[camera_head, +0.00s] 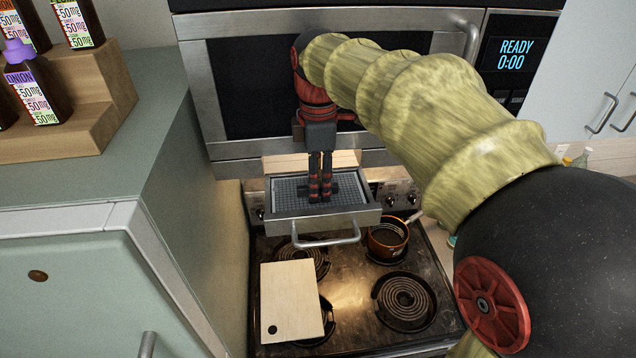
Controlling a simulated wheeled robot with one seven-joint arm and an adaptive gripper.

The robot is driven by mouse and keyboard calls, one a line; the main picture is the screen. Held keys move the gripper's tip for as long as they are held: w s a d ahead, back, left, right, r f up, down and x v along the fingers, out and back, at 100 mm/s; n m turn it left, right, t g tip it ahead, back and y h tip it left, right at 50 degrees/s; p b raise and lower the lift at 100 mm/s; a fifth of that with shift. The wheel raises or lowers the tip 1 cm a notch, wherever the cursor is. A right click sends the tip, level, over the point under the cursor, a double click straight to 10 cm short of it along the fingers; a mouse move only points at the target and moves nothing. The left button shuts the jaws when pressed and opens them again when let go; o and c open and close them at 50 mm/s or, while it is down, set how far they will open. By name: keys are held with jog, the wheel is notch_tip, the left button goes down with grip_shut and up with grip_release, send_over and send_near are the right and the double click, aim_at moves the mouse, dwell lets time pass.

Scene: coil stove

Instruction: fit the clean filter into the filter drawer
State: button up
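The filter drawer (345,220) is pulled out below the microwave, its bar handle facing the front. A grey mesh filter (288,190) lies roughly flat inside the drawer's rim. I cannot tell whether it sits fully down. My gripper (321,196) points straight down over the middle of the drawer, its red and black fingers close together at the mesh. A narrow gap shows between the fingers, but their tips and any grip on the filter are unclear. The gripper covers part of the filter and the drawer's back.
The coil stove (350,305) is below the drawer, with a pot (388,240) at its back right and a pale board (290,290) at its left. A counter (150,120) with bottles on a wooden stepped rack (85,105) is at the left. The microwave (250,90) is behind.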

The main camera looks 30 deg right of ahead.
aim_at(319, 186)
notch_tip(319, 186, up, 12)
jog(key=shift+r, duration=0.15)
dwell(0.7)
jog(key=shift+s, duration=0.1)
dwell(0.4)
